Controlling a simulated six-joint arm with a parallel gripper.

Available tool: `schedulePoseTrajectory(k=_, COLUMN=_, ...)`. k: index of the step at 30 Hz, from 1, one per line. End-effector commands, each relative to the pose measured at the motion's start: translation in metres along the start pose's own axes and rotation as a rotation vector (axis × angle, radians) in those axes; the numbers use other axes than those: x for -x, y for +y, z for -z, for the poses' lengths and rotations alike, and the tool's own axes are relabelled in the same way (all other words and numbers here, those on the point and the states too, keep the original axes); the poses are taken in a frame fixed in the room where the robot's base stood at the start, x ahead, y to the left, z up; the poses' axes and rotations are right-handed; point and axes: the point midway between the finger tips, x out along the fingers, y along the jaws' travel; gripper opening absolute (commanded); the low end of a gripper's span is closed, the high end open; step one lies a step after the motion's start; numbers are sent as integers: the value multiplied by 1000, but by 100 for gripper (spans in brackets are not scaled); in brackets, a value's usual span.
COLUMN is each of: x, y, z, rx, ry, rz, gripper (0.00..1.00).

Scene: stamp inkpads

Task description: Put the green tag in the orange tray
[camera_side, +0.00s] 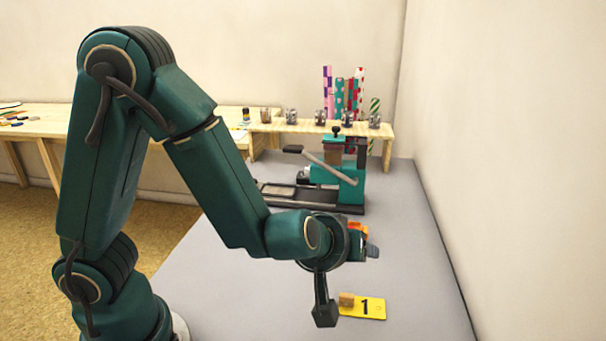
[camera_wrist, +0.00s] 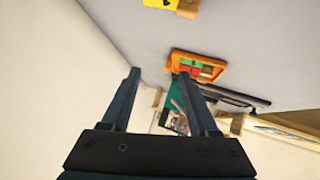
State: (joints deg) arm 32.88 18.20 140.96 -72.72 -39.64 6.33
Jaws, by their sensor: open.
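An orange tray (camera_wrist: 176,54) shows upside down beyond my fingertips in the wrist view. Small green pieces (camera_wrist: 207,71) and a red piece (camera_wrist: 191,66) show within its rim. I cannot tell whether one of the green pieces is the green tag; no separate green tag shows on the grey table. In the side view an orange part of the tray (camera_side: 357,228) shows behind my wrist, mostly hidden. My gripper (camera_wrist: 158,73) is open, its two fingers wide apart with nothing between them. In the side view my gripper (camera_side: 347,278) hangs above the table, apart from the tray.
A yellow plate marked 1 (camera_side: 374,311) with a small wooden block (camera_side: 346,299) lies near my gripper. A teal and black press (camera_side: 345,180) stands behind. A wooden shelf (camera_side: 385,131) with small jars and patterned rolls is at the back. A wall bounds the right.

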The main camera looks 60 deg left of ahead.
Motion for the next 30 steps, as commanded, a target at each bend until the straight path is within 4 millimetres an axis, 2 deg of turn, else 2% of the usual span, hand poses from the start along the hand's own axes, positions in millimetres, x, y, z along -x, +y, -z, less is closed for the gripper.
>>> schedulePoseTrajectory(k=1, x=13, y=17, z=7, rx=18, ry=-54, rz=-98, gripper=60)
schedulePoseTrajectory(k=3, x=33, y=36, z=10, rx=-2, ry=-133, rz=-219, gripper=60)
schedulePoseTrajectory(k=6, x=67, y=48, z=12, rx=-75, ry=-221, rz=-357, gripper=60)
schedulePoseTrajectory(k=8, x=88, y=46, z=11, rx=-140, ry=-260, rz=-414, gripper=60)
schedulePoseTrajectory(k=11, x=117, y=30, z=7, rx=-271, ry=-309, rz=-455, gripper=60)
schedulePoseTrajectory(k=13, x=132, y=9, z=3, rx=-368, ry=-333, rz=-441, gripper=60)
schedulePoseTrajectory(k=18, x=152, y=-52, z=-5, rx=-545, ry=-373, rz=-306, gripper=60)
schedulePoseTrajectory(k=21, x=157, y=-80, z=-7, rx=-599, ry=-388, rz=-224, gripper=60)
schedulePoseTrajectory(k=25, x=160, y=-98, z=-9, rx=-626, ry=-400, rz=-166, gripper=60)
schedulePoseTrajectory(k=30, x=160, y=-101, z=-9, rx=-631, ry=-405, rz=-157, gripper=60)
